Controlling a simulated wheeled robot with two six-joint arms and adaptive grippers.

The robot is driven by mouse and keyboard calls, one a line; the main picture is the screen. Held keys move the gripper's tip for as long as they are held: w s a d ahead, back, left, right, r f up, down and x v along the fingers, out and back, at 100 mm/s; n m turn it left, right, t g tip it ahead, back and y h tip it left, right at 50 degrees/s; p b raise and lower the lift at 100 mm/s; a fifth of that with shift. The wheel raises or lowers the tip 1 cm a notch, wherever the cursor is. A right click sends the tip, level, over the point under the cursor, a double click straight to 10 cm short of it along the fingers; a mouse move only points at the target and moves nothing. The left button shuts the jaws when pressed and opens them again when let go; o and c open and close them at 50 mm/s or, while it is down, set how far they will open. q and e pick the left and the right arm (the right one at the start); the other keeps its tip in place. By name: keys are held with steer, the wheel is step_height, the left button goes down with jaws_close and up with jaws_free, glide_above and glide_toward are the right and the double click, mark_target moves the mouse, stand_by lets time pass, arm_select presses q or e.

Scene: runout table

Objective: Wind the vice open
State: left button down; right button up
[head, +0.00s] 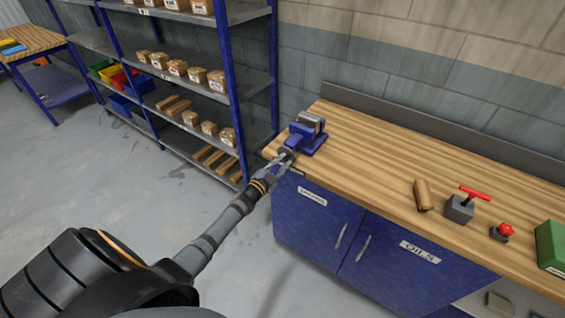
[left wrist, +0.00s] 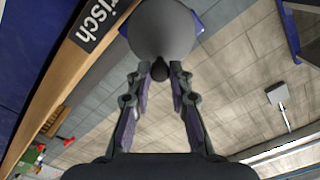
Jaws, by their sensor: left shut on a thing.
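The blue vice (head: 308,138) stands on the left end of the wooden workbench (head: 370,140), its grey jaw part on top. My left gripper (head: 284,157) reaches it from the front left, at the bench edge. In the left wrist view, the fingers (left wrist: 161,74) of my left gripper are shut on a small dark knob (left wrist: 160,68) in front of a large round grey part (left wrist: 163,28) of the vice. How far the jaws stand apart is too small to tell. My right gripper is out of view.
A wooden block (head: 422,195), a grey block with a red T-handle (head: 460,208), a small part with a red knob (head: 502,232) and a green box (head: 551,246) lie farther right on the bench. A blue shelf rack (head: 233,90) stands left, beyond open floor.

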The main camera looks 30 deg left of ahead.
arm_select(q)
steer(key=shift+w+a+r+n+p, duration=0.15)
steer(key=shift+r+n+p, duration=0.45)
steer(key=shift+n+p, duration=0.1)
steer(key=shift+a+n, duration=0.1)
steer(key=shift+n, duration=0.5)
steer(key=shift+a+n, duration=0.1)
steer(key=shift+n, duration=0.3)
steer(key=shift+a+r+n+p, duration=0.2)
steer(key=shift+a+n+p, duration=0.05)
steer(key=shift+n+p, duration=0.7)
steer(key=c, duration=1.3)
jaws_free()
steer(key=shift+f, duration=0.3)
steer(key=shift+b, duration=0.3)
